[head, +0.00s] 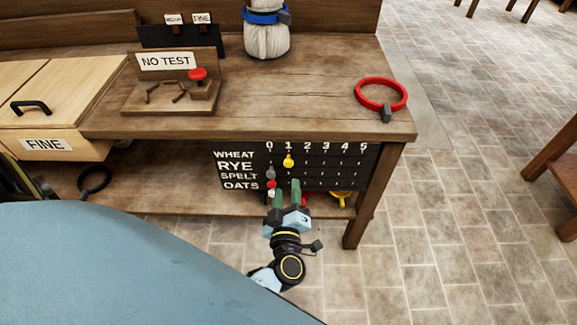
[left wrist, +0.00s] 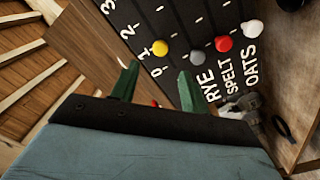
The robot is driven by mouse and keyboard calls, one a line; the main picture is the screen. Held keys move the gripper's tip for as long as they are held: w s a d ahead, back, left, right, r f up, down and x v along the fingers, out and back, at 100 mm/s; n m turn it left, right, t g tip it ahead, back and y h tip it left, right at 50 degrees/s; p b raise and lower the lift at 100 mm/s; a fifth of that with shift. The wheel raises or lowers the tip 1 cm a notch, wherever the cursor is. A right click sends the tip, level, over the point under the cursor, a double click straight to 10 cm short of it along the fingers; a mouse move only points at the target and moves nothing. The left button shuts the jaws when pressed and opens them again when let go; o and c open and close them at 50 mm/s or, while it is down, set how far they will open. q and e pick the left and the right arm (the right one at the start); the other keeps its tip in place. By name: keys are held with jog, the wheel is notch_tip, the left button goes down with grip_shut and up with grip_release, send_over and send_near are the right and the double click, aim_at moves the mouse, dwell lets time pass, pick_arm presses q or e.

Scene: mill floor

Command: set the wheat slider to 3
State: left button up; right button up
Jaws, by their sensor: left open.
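The black slider board (head: 330,168) hangs under the bench's front edge, with rows WHEAT, RYE, SPELT and OATS and columns 0 to 5. The yellow wheat knob (head: 288,160) stands at 1; it also shows in the left wrist view (left wrist: 160,47). The grey rye knob (left wrist: 196,50), red spelt knob (left wrist: 223,44) and white oats knob (left wrist: 252,28) stand at 0. My left gripper (head: 287,190) is open, its green fingers pointing at the board below the yellow knob and apart from it. In the left wrist view nothing is between the fingers (left wrist: 156,85). My right gripper is out of view.
The bench top (head: 310,110) bears a red ring (head: 381,82), a tied sack (head: 267,40) and a NO TEST stand (head: 166,61) with a red knob. A FINE drawer (head: 80,143) is at left. A yellow object (head: 340,201) sits low behind the board.

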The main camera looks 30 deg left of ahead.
aim_at(288, 165)
pick_arm(q)
jog(key=b+x, duration=0.1)
jog(key=x, duration=0.7)
jog(key=shift+d, duration=0.1)
jog(key=shift+w+a, duration=0.25)
jog(key=shift+w, duration=0.15)
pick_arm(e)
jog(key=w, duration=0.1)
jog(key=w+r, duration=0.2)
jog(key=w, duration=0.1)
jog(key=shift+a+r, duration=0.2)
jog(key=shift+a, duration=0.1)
pick_arm(q)
grip_shut()
